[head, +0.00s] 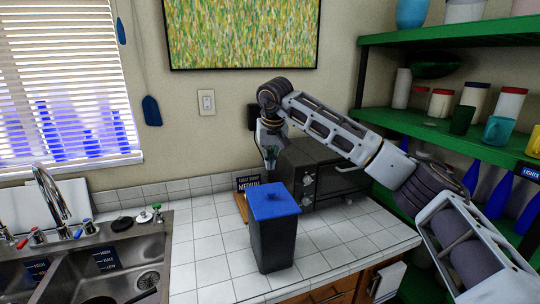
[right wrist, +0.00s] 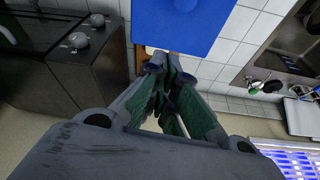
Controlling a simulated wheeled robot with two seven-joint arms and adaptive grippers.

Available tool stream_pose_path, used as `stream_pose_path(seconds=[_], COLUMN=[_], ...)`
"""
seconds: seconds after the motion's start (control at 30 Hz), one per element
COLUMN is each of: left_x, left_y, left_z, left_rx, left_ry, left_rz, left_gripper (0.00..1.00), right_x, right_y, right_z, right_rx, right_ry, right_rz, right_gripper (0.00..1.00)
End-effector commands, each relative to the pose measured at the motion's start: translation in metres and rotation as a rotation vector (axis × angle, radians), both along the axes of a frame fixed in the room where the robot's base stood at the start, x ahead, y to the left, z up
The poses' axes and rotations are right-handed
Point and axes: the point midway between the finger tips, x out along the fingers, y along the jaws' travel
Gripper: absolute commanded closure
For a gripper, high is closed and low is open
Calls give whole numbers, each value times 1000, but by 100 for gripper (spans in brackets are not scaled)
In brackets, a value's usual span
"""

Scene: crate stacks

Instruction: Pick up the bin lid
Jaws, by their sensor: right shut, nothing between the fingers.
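The bin lid (head: 274,201) is a flat blue cover on top of a dark grey bin (head: 275,243), which stands upright on the white tiled counter. In the right wrist view the lid (right wrist: 178,22) fills the top middle, just beyond the fingertips. My right gripper (head: 270,164) points down above the back of the lid, apart from it. In the right wrist view its fingers (right wrist: 165,68) are together with nothing between them. My left gripper is not in view.
A dark toaster oven (head: 312,175) stands behind and right of the bin, close to my right arm. A metal sink (head: 125,262) with taps lies at the left. Green shelves (head: 440,132) with jars and cups are at the right. Bare counter (head: 207,242) lies left of the bin.

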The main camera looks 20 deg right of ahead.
Motion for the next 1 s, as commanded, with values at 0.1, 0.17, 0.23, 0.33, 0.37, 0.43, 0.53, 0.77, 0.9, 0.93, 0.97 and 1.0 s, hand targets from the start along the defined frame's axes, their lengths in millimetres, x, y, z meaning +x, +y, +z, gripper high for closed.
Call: stream_pose_path(seconds=[0.1, 0.17, 0.23, 0.33, 0.37, 0.43, 0.53, 0.77, 0.9, 0.93, 0.97, 1.0], left_x=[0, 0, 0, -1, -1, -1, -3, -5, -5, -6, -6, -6], left_y=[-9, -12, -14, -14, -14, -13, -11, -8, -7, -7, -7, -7], left_z=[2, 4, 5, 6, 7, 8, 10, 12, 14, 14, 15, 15], left_rx=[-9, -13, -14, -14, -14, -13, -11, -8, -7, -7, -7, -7], left_ry=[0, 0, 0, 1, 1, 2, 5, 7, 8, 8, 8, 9], left_rz=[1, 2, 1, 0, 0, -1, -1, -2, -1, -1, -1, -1], left_gripper=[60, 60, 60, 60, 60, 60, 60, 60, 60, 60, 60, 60], right_x=[5, 8, 11, 15, 17, 20, 18, 2, -7, -8, -10, -12], right_y=[-1, -1, -1, -2, -2, -3, -2, -1, 0, 0, 1, 1], right_z=[-16, -23, -32, -44, -48, -57, -61, -61, -61, -61, -61, -61], right_rx=[-1, 0, 1, 0, 0, 1, 0, 0, 1, 1, 0, 0], right_ry=[2, 2, 2, 2, 2, 2, -1, -1, -1, 0, 0, 0], right_rz=[0, -1, -1, -1, -1, -1, 1, 0, 0, 0, -1, -1], right_gripper=[100, 100, 100, 100, 100, 100, 100, 100, 100, 100, 100, 100])
